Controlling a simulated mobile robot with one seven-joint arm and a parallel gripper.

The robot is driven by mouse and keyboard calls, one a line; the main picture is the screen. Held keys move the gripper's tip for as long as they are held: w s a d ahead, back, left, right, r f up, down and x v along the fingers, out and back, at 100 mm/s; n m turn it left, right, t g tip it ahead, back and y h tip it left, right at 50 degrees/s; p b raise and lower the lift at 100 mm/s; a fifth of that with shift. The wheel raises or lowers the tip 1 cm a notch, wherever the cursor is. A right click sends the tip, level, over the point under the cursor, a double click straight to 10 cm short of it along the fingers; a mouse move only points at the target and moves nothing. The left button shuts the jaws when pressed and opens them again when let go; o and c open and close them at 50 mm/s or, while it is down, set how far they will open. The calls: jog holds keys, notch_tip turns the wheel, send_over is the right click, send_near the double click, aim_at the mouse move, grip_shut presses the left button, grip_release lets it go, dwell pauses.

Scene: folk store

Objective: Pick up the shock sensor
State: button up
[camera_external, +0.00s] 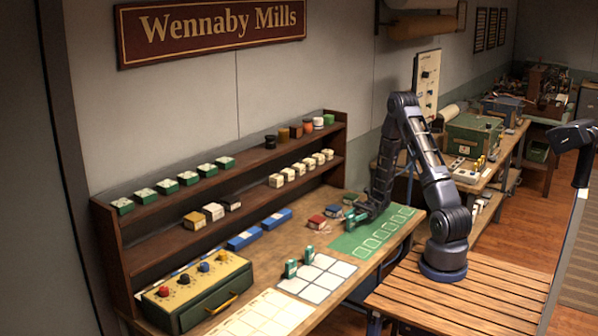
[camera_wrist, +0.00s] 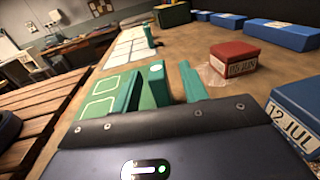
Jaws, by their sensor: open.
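I take the shock sensor to be the small upright green block with a pale round mark on top (camera_wrist: 157,72), but no label confirms this. In the wrist view it stands between the two green fingers of my gripper (camera_wrist: 156,90), near the edge of the green mat (camera_wrist: 101,84). The fingers are apart, with the block between them; I cannot tell whether either touches it. In the external view my gripper (camera_external: 360,216) is low over the bench by the green mat (camera_external: 372,233), and the block there is hard to make out.
A red box (camera_wrist: 246,58) and a blue box marked 12 JUL (camera_wrist: 294,115) stand close on the right in the wrist view. Two green blocks (camera_external: 290,268) (camera_external: 309,254) stand by the white grid sheet (camera_external: 317,277). A wooden shelf (camera_external: 232,176) runs behind the bench.

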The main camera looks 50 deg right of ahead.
aim_at(348, 220)
jog(key=a, duration=0.4)
jog(key=shift+w, duration=0.15)
grip_shut()
